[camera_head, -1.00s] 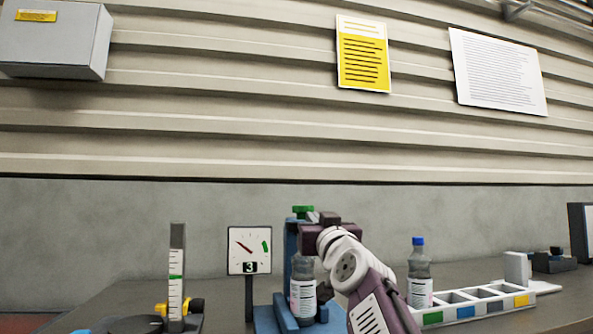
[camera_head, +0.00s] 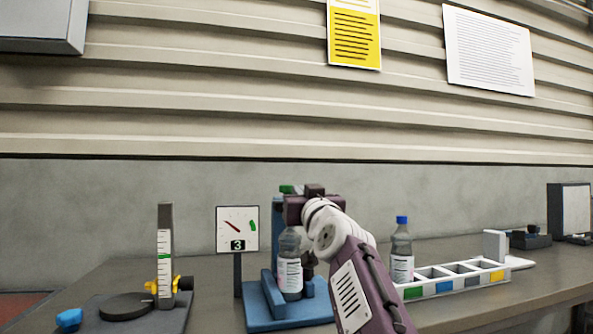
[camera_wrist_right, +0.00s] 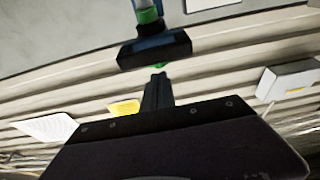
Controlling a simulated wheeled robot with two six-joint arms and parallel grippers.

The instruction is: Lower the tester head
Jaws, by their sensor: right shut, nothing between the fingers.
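The tester (camera_head: 277,312) has a blue base and a blue column, with a green part (camera_head: 287,189) on top. A clear bottle (camera_head: 290,272) with a white label stands upright on its base. My right gripper (camera_head: 298,207) is at the top of the column, in front of it, and hides much of the tester head. In the right wrist view my shut, empty fingers (camera_wrist_right: 157,88) point at a dark block (camera_wrist_right: 153,50) with green parts beside it. I cannot tell whether they touch. My left gripper is not in view.
A gauge sign (camera_head: 237,229) reading 3 stands left of the tester. Farther left is a scale post (camera_head: 165,250) by a black disc (camera_head: 126,307). The bench (camera_head: 215,290) is clear around the gauge.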

